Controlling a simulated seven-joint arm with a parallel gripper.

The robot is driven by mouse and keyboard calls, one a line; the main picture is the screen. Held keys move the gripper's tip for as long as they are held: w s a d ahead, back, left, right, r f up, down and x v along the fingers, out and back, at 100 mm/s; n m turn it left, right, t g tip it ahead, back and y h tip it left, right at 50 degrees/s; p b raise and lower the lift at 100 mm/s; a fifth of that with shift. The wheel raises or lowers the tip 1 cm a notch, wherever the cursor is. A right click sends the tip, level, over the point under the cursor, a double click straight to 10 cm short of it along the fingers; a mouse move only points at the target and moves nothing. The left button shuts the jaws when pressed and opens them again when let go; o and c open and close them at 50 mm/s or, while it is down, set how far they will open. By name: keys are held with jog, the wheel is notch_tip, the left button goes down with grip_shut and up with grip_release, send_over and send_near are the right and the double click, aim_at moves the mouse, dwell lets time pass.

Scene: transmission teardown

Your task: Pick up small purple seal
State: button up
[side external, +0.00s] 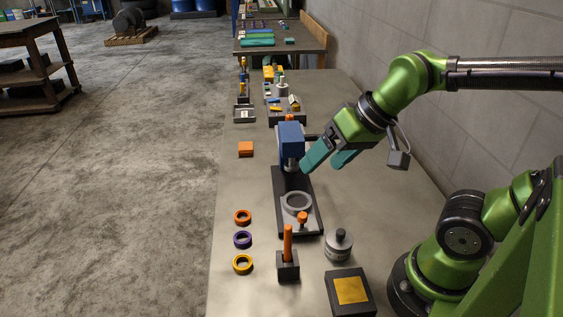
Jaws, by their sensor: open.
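A small purple ring (243,240), which looks like the seal, lies flat on the left side of the grey table. It sits between an orange ring (243,217) behind it and a yellow ring (243,264) in front of it, apart from both. My gripper (322,163) has teal fingers. It is open and empty, high up beside the blue press head, well behind and to the right of the purple ring. Nothing hides the purple ring.
A blue press (290,140) stands on a dark base with a grey ring (296,203). An orange-handled tool in a holder (288,265), a metal cylinder (339,245) and a black box with a yellow top (350,290) stand in front.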

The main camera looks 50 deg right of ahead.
jog(key=w+a+f+n+g+h, duration=0.1)
jog(key=w+a+f+n+g, duration=0.2)
jog(key=w, duration=0.4)
jog(key=w+a+f+n+g+h, duration=0.1)
jog(key=w+a+f+n+g, duration=0.1)
jog(key=w+a+f+g, duration=0.3)
jog(key=t, duration=0.2)
send_over(243, 241)
jog(key=f, duration=0.6)
jog(key=s+f, duration=0.1)
jog(key=f, duration=0.2)
jog(key=shift+a, duration=0.1)
jog(key=shift+w+f, duration=0.25)
jog(key=shift+f, duration=1.25)
jog(key=shift+w+f, duration=0.2)
jog(key=shift+f, duration=1.25)
jog(key=c, duration=1.1)
